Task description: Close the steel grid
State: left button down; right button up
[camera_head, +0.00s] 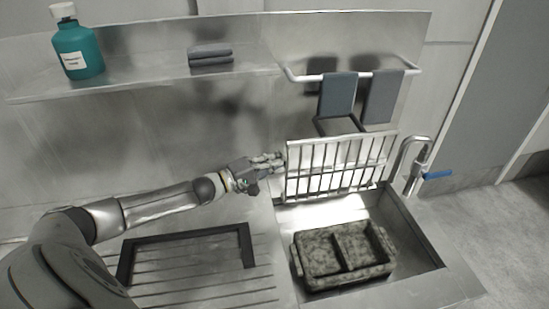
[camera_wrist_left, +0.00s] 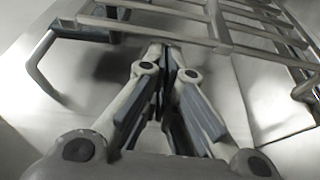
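The steel grid (camera_head: 340,168), a frame of thin bars, stands raised and nearly upright at the back of the sink (camera_head: 425,235). My left gripper (camera_head: 277,160) is at the grid's left edge, level with its upper part. In the left wrist view the fingers (camera_wrist_left: 170,52) come together at their tips, with nothing visible between them. The grid's bars (camera_wrist_left: 190,38) cross just beyond the tips there; whether they touch is not clear. My right gripper is not in view.
A mottled divided crate (camera_head: 345,278) sits in the sink. A tap with a blue lever (camera_head: 437,175) stands right of the grid. Cloths (camera_head: 338,95) hang on a rail above. A black frame (camera_head: 190,236) lies on the ribbed drainboard. A shelf holds a teal bottle (camera_head: 77,48) and folded cloths (camera_head: 210,55).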

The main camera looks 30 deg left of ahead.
pick_arm(q)
jog(key=s+d+f+m+t+h+b, duration=0.1)
jog(key=s+d+f+m+h+b, duration=0.1)
jog(key=s+d+f+m, duration=0.5)
jog(key=shift+s+d+f+h+b, duration=0.25)
jog(key=shift+s+d+h+b, duration=0.05)
jog(key=shift+s+d, duration=1)
jog(key=shift+d, duration=0.1)
